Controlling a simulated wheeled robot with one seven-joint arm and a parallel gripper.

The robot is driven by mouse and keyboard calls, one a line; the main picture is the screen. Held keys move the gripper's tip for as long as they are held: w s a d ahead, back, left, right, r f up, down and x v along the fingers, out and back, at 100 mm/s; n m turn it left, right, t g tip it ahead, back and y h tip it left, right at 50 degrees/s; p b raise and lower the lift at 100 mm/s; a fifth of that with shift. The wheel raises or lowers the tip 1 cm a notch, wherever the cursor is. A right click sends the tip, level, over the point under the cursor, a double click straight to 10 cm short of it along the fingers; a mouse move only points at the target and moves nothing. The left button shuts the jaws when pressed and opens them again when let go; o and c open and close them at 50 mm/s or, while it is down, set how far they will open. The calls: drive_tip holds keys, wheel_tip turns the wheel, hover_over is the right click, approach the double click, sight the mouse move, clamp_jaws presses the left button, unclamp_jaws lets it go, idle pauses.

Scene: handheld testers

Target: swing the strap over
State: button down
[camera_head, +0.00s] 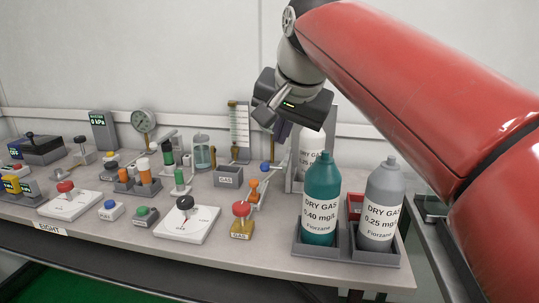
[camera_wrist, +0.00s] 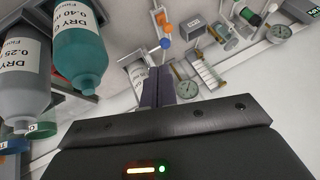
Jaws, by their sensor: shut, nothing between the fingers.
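No strap can be made out clearly in either view. A white labelled bottle (camera_head: 311,147) stands in a grey holder at the back right, partly hidden behind my gripper; it also shows in the wrist view (camera_wrist: 137,72). My gripper (camera_head: 281,131) is raised in front of the bottle's upper part, pointing down, with its fingers together and empty. In the wrist view the dark fingers (camera_wrist: 158,76) overlap the bottle's edge; whether they touch it I cannot tell. Part of the bottle and holder is hidden by my gripper and the teal bottle.
A teal bottle (camera_head: 322,200) and a grey bottle (camera_head: 381,205) stand in trays at the front right. A blue knob (camera_head: 265,168), orange balls (camera_head: 253,184) and a red-knobbed tester (camera_head: 241,210) are left of them. A gauge (camera_head: 144,121) and several testers fill the left.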

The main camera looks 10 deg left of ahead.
sight(266, 170)
drive_tip(key=w+a+f+n, duration=0.1)
drive_tip(key=f+n, duration=0.1)
drive_tip(key=f, duration=0.1)
drive_tip(key=w+a+f+n+t+b, duration=0.1)
drive_tip(key=f+n, duration=0.1)
drive_tip(key=f, duration=0.1)
drive_tip(key=w+a+f+n+y+b, duration=0.1)
drive_tip(key=w+f+n, duration=0.1)
drive_tip(key=n, duration=0.1)
drive_tip(key=shift+f+t, duration=0.3)
drive_tip(key=shift+f, duration=0.1)
drive_tip(key=shift+w+a+p, duration=0.2)
drive_tip(key=shift+a+p, duration=0.25)
drive_tip(key=shift+a, duration=0.55)
drive_tip(key=shift+d, duration=0.15)
